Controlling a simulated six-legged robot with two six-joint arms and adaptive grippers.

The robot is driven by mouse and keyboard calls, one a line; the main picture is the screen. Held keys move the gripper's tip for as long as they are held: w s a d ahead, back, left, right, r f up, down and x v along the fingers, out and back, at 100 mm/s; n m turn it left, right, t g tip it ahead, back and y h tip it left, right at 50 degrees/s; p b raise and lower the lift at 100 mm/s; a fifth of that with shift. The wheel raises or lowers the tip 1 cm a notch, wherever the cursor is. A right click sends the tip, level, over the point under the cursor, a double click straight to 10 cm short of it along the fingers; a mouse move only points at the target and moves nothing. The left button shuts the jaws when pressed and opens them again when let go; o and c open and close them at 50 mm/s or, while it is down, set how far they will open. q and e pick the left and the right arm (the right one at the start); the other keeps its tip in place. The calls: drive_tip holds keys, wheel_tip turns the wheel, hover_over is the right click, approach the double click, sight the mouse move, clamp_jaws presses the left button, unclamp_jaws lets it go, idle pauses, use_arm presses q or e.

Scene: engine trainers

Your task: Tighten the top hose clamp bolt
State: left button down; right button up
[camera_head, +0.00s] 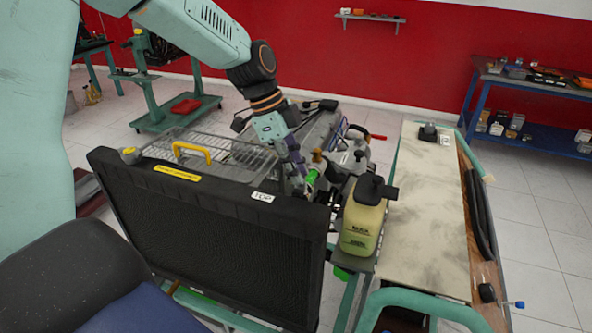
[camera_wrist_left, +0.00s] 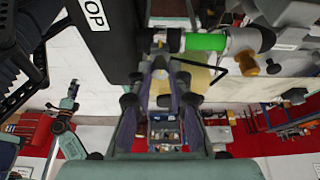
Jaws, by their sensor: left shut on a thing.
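The green hose (camera_head: 312,177) runs between the black radiator (camera_head: 215,235) and the engine. In the left wrist view the green hose (camera_wrist_left: 205,42) lies across the top, with a dark clamp (camera_wrist_left: 172,40) around its radiator end. My left gripper (camera_head: 301,174) reaches down from above beside this hose end. My right gripper is in neither view.
A yellow coolant bottle (camera_head: 362,222) stands right of the radiator. A worn pale board (camera_head: 428,220) is at the right. A blue-framed workbench (camera_head: 530,85) stands along the red wall, with open tiled floor before it.

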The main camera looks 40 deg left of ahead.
use_arm(q)
drive_tip(key=shift+m, duration=0.3)
idle(0.4)
drive_tip(key=c, duration=1.3)
unclamp_jaws()
drive_tip(key=shift+o, duration=0.2)
drive_tip(key=shift+r, duration=0.15)
drive_tip(key=w+v, duration=0.1)
drive_tip(key=v, duration=1)
drive_tip(key=shift+s+a+r, duration=0.2)
drive_tip(key=shift+s+r, duration=0.2)
drive_tip(key=shift+s+f, duration=0.1)
